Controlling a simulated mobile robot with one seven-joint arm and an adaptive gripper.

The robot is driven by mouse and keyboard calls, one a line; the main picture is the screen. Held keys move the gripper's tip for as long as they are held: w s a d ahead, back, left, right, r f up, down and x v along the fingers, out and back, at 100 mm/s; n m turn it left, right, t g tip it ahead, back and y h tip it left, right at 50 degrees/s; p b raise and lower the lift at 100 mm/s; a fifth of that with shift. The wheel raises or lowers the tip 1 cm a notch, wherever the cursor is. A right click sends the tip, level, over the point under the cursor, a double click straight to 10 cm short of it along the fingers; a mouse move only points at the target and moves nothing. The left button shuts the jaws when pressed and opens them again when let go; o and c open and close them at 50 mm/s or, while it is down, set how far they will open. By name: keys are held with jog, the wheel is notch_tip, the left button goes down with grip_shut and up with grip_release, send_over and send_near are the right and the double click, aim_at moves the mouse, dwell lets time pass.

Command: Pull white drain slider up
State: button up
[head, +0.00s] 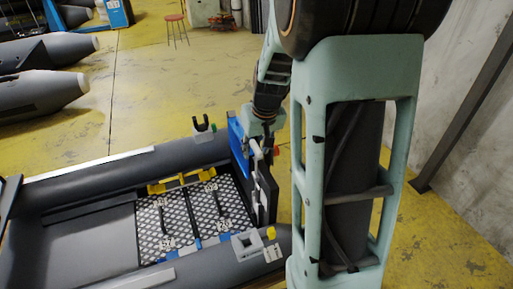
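The grey inflatable boat (90,195) lies across the lower left of the head view. Its dark transom board (264,188), with blue on its upper part, stands upright at the boat's right end. A small white part, apparently the drain slider (256,151), shows on the transom's inner face; its exact height is too small to read. My gripper (264,142) is low at the top of the transom, close beside the white part. I cannot tell whether it touches it. The fingers are small and partly hidden, so their opening is unclear.
A black forked holder (204,125) and a grey bracket with a yellow knob (270,233) sit on the tubes. A red stool (176,28) stands behind.

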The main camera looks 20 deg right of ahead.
jog(key=shift+r+p, duration=2.2)
jog(key=shift+r, duration=1.3)
